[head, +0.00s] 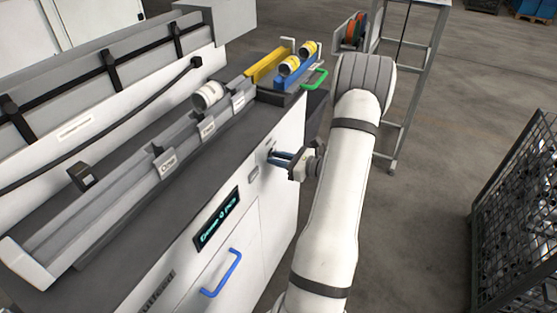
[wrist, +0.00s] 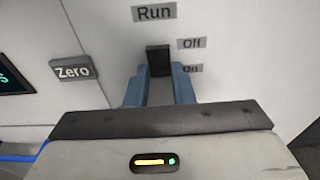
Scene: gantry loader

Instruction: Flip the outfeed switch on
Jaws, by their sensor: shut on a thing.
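A black switch (wrist: 158,58) sits on the white panel under a "Run" label (wrist: 154,13). To its right are an "Off" label (wrist: 191,43) and, lower, an "On" label (wrist: 192,68). In the head view my gripper (head: 276,156) reaches the machine's white front from the right; the switch itself is hardly visible there.
A "Zero" button (wrist: 73,70) is left of the switch. A display (head: 217,218) and a blue handle (head: 222,274) are on the front panel. A can (head: 207,95) lies in the grey channel. A green handle (head: 314,79) sticks out at the far end.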

